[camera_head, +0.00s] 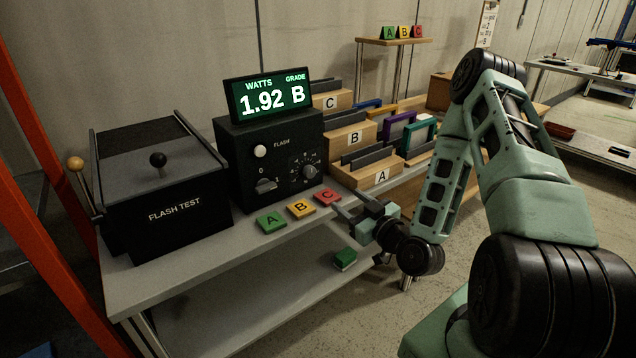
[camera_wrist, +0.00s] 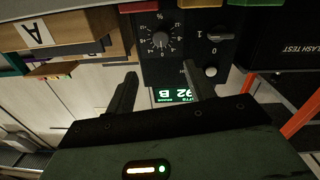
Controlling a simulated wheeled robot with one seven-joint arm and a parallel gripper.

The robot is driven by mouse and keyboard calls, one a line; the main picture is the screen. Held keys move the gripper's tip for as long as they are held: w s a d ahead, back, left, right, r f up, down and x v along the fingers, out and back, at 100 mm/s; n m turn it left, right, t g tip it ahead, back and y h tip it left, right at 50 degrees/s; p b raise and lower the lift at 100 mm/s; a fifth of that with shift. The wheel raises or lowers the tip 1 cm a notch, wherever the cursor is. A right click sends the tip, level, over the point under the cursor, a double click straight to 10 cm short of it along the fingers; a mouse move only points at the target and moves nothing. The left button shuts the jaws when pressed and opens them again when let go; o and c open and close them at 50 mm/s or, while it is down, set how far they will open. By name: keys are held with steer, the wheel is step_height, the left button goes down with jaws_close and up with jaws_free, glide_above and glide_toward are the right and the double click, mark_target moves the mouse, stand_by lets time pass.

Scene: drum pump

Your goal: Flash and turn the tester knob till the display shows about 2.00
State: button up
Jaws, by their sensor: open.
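The black tester (camera_head: 268,160) stands on the grey bench, and its green display (camera_head: 270,97) reads 1.92 watts, grade B. On its front are a white FLASH button (camera_head: 260,151), a 0/1 switch knob (camera_head: 265,186) and a round dial knob (camera_head: 311,171) with a scale around it. The wrist view is upside down and shows the dial knob (camera_wrist: 160,40), the switch knob (camera_wrist: 214,34) and the white button (camera_wrist: 211,72). My gripper (camera_head: 350,208) is open and empty, low in front of the tester's right side. Its two fingers (camera_wrist: 163,80) are apart from the dial knob.
Green A (camera_head: 270,222), yellow B (camera_head: 301,209) and red C (camera_head: 327,197) tiles lie along the bench's front edge. A black FLASH TEST box (camera_head: 165,200) stands left. Wooden racks (camera_head: 367,176) labelled A, B and C stand right. A green block (camera_head: 345,259) sits on the lower shelf.

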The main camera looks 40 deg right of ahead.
mark_target(312, 173)
steer(key=w, duration=1.5)
steer(key=shift+w+a, duration=0.1)
steer(key=shift+w, duration=0.05)
steer(key=shift+c, duration=0.3)
steer(key=c, duration=0.9)
